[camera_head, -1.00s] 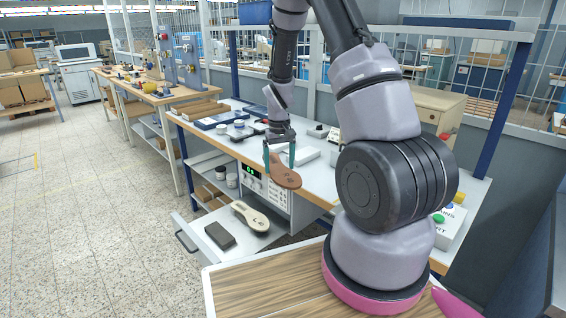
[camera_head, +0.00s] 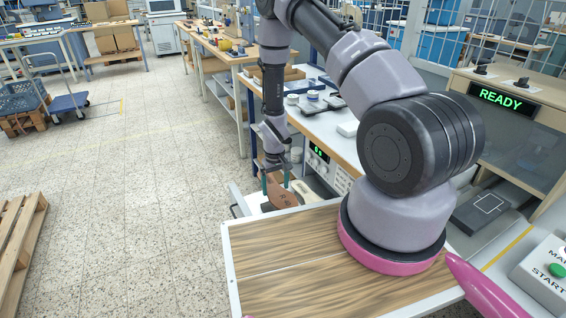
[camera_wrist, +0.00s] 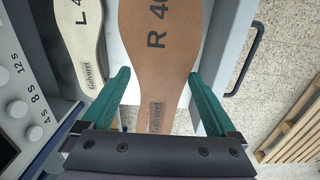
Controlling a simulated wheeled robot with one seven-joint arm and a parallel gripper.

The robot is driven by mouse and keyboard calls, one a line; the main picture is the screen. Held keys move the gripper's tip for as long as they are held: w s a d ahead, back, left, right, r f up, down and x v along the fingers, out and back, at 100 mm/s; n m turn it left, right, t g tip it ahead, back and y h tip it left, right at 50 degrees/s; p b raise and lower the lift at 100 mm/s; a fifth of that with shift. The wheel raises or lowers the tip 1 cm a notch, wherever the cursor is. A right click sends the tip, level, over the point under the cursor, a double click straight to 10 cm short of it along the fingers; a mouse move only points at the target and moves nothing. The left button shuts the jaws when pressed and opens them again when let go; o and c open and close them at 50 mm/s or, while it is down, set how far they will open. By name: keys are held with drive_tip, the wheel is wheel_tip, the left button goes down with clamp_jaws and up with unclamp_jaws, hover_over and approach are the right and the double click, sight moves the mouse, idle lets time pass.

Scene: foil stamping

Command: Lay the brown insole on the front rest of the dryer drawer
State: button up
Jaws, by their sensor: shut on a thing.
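My gripper (camera_wrist: 165,78) is shut on the brown insole (camera_wrist: 158,45), which is marked R and shows heel-end print between the teal fingers. In the head view the insole (camera_head: 282,196) hangs from my gripper (camera_head: 277,183) over the dryer drawer (camera_head: 238,198). The drawer is open, and its grey front wall (camera_wrist: 236,45) and black handle (camera_wrist: 247,60) lie right of the insole in the wrist view. A cream insole (camera_wrist: 82,45) marked L lies in the drawer to the left. The front rest is hidden, seemingly under the brown insole; I cannot tell its gap.
The dryer panel with knobs (camera_wrist: 17,108) stands left in the wrist view. A wood-topped surface (camera_head: 290,265) carries my arm and blocks part of the drawer. A pallet (camera_head: 18,240) lies on the floor at left; the floor between is free.

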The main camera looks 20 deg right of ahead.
drive_tip(key=f, duration=0.2)
drive_tip(key=shift+s+a+f, duration=0.3)
drive_tip(key=shift+s+a, duration=0.1)
drive_tip(key=shift+f, duration=3.45)
drive_tip(key=shift+f, duration=0.75)
drive_tip(key=o, duration=1)
drive_tip(key=shift+o, duration=0.2)
wheel_tip(320, 180, up, 11)
drive_tip(key=shift+f, duration=0.1)
